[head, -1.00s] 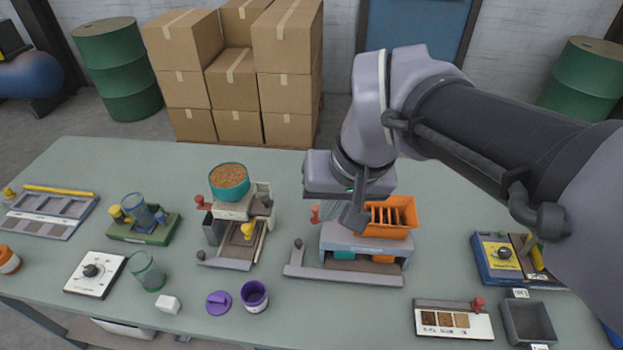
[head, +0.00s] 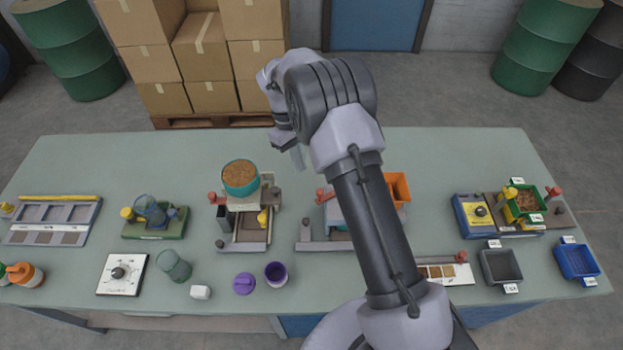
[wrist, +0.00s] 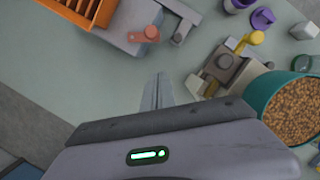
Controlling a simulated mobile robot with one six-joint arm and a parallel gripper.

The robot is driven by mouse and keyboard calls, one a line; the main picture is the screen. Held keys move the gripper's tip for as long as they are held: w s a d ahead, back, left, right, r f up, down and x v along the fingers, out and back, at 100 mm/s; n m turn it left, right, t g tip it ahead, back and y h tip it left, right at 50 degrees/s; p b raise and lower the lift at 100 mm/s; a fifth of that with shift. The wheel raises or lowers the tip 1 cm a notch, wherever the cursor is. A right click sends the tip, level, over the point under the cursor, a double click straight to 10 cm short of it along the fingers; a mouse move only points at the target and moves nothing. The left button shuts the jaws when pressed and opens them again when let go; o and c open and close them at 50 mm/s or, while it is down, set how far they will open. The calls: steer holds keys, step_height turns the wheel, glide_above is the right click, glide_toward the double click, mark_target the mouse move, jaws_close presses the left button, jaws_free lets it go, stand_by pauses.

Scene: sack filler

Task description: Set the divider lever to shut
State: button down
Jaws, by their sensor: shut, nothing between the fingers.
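The divider is a grey-blue block with an orange slotted hopper (head: 399,188), partly hidden behind my arm in the head view. A red-knobbed lever (head: 322,194) stands at its left side. In the wrist view the orange hopper (wrist: 88,10) is at upper left and the red lever knob (wrist: 151,33) is on the block's edge. My gripper (head: 298,158) is shut and empty, held above the table behind and left of the lever. In the wrist view its fingertips (wrist: 158,80) point at bare table, apart from the lever. The lever's exact setting is hard to tell.
Left of the divider stands a filler with a teal bowl of grain (head: 240,178), its own red knob and a yellow lever (head: 262,218). A purple cup (head: 276,273) is in front. Grey and blue trays (head: 576,262) lie at right. The table's back strip is clear.

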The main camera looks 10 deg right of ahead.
steer(key=s+d+f, duration=0.2)
steer(key=s+f, duration=0.1)
steer(key=s, duration=0.1)
steer(key=shift+d+f, duration=0.25)
steer(key=shift+d, duration=0.05)
steer(key=shift+s+n, duration=0.45)
steer(key=shift+n, duration=0.05)
steer(key=shift+s+d+n+t+h+p, duration=0.4)
steer(key=shift+s+n, duration=0.5)
steer(key=shift+n, duration=0.95)
steer(key=shift+s+d+n+t+h+p, duration=0.2)
steer(key=shift+s+n+t+p, duration=0.5)
steer(key=shift+n, duration=1.2)
steer(key=shift+s+d+n+t+h+p, duration=0.1)
steer(key=shift+s+d+n+p, duration=0.25)
steer(key=shift+s+n, duration=1.1)
steer(key=shift+w+n, duration=0.35)
steer(key=shift+n, duration=0.05)
steer(key=shift+w, duration=0.15)
